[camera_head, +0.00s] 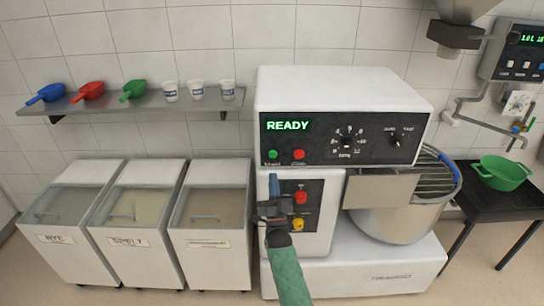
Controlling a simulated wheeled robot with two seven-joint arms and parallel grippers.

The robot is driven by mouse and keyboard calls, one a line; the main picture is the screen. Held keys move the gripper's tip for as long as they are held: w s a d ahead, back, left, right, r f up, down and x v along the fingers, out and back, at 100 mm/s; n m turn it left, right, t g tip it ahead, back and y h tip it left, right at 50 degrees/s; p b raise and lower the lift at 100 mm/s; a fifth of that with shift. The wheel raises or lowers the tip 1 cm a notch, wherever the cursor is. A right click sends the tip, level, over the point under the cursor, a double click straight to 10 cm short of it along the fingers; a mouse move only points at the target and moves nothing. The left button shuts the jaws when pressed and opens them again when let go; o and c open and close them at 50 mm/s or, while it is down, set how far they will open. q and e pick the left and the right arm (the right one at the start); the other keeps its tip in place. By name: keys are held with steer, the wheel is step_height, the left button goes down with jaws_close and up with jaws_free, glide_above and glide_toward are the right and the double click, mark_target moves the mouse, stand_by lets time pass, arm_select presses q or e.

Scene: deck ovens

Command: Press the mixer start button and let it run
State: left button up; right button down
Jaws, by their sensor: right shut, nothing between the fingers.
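The white mixer (344,88) stands in the middle, and its display (288,126) reads READY. A green button (273,154) sits at the lower left of its black panel, with a red button (299,154) to its right; their labels are too small to read surely. My right gripper (273,182) is shut and empty. Its fingertips point up, just below the green button in the picture; I cannot tell how far it is from the panel. The steel bowl (393,221) sits under the mixer head behind a wire guard (436,178). My left gripper is out of view.
A lower panel with a red button (300,196) and a yellow-ringed button (298,224) lies right beside my gripper. Flour bins (212,200) stand at left under a shelf (143,101) with scoops and cups. A green colander (502,172) sits on a black table at right.

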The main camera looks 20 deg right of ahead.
mark_target(273, 154)
stand_by(0.4)
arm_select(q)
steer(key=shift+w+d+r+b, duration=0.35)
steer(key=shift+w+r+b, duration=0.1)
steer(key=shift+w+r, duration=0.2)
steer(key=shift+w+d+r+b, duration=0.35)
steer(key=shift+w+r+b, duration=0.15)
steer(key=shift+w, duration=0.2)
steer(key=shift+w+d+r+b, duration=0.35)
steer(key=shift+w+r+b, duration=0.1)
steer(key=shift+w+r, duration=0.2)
arm_select(e)
steer(key=shift+w+d, duration=0.4)
steer(key=shift+w, duration=1)
steer(key=shift+w+d, duration=0.45)
steer(key=shift+w, duration=1)
steer(key=shift+w+d, duration=0.4)
steer(key=shift+w, duration=1)
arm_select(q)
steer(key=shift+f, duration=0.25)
arm_select(e)
steer(key=shift+w, duration=0.1)
arm_select(q)
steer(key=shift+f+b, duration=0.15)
steer(key=shift+b, duration=0.2)
arm_select(e)
steer(key=shift+w+d, duration=0.1)
steer(key=shift+w, duration=0.2)
